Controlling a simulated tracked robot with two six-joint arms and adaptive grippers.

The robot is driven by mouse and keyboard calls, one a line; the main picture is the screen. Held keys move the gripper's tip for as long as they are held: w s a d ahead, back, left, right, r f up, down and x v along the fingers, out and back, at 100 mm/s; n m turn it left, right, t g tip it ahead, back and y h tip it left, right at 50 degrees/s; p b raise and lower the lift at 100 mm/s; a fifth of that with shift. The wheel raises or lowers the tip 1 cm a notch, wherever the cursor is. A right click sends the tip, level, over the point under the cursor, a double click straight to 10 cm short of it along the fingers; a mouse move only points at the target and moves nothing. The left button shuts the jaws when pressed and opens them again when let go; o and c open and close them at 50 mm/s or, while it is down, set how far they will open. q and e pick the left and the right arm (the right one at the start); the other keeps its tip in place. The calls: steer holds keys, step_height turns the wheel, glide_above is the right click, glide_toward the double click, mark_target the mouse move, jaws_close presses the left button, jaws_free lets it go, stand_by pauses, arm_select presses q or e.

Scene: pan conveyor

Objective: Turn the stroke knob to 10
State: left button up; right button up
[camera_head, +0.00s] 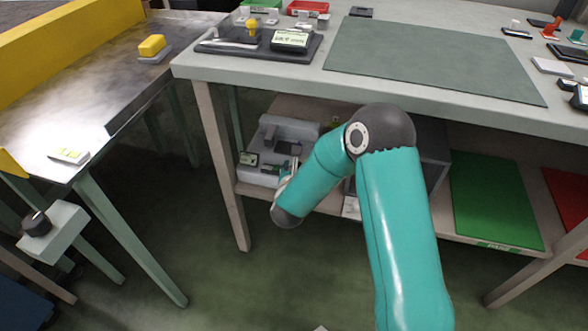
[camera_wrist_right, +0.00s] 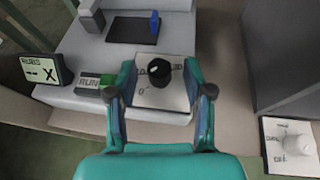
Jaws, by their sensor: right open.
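A black knob (camera_wrist_right: 160,72) sits on a white dial plate (camera_wrist_right: 162,97) at the front of a pale grey machine. The plate has small marks, including what looks like a 0 at its lower left; a light mark shows on the knob, but its setting is too small to read. My right gripper (camera_wrist_right: 160,92) is open, with one finger on each side of the plate and the knob between and slightly beyond the fingertips. I cannot tell whether they touch anything. In the head view the machine (camera_head: 290,130) stands on the lower shelf, partly hidden by my right arm. My left gripper is not in view.
A small display (camera_wrist_right: 42,70) reads "RUBS -- X", beside a green RUN label (camera_wrist_right: 92,82). A white knob on another white plate (camera_wrist_right: 275,160) lies at the right. The tabletop (camera_head: 330,80) is above the shelf; a table leg (camera_head: 222,165) stands left of the machine.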

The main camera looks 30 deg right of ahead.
steer(key=shift+x, duration=1.15)
jaws_close()
steer(key=shift+a, duration=0.4)
steer(key=shift+d+r+h, duration=0.1)
steer(key=shift+d+h, duration=0.15)
steer(key=shift+h, duration=0.05)
